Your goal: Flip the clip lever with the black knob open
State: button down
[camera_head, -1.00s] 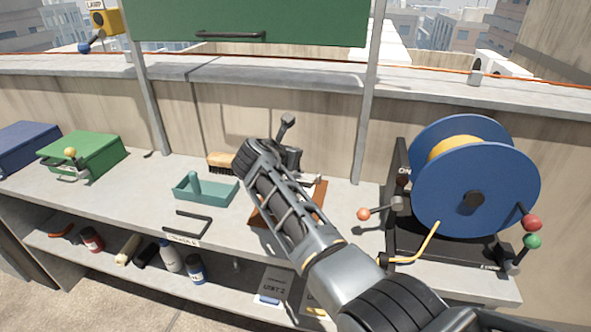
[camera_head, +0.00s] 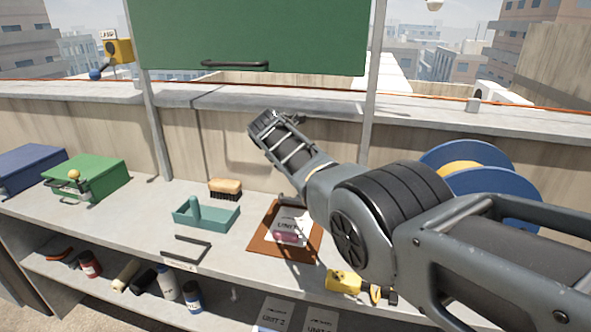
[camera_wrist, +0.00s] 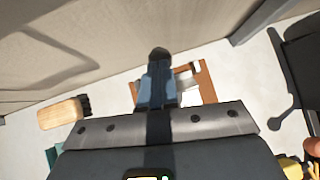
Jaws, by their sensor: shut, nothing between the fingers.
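A brown clipboard (camera_head: 262,236) with a white sheet lies on the bench. A grey piece at its far edge is partly covered by my arm; I cannot make out a black knob or the clip lever's position. The clipboard also shows in the wrist view (camera_wrist: 207,84), partly behind my fingers. My gripper (camera_wrist: 158,57) is shut and empty, its fingers in front of the clipboard's left part in that view. In the head view the end of my arm is raised in front of the back wall, and the fingers are mostly hidden.
A wooden brush (camera_head: 226,187) and teal tray (camera_head: 206,217) stand left of the clipboard. A green box (camera_head: 92,178) is farther left. A blue reel (camera_head: 465,155) is partly behind my arm. A yellow object (camera_head: 343,281) lies near the front edge. A green panel (camera_head: 250,35) hangs above.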

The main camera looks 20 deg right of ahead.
jog(key=shift+w+d+r, duration=0.1)
jog(key=shift+w, duration=0.15)
dwell(0.4)
jog(key=w+r+p+v, duration=0.1)
jog(key=p+v, duration=0.3)
jog(key=v, duration=0.9)
jog(key=shift+d+p, duration=0.2)
jog(key=shift+p, duration=0.1)
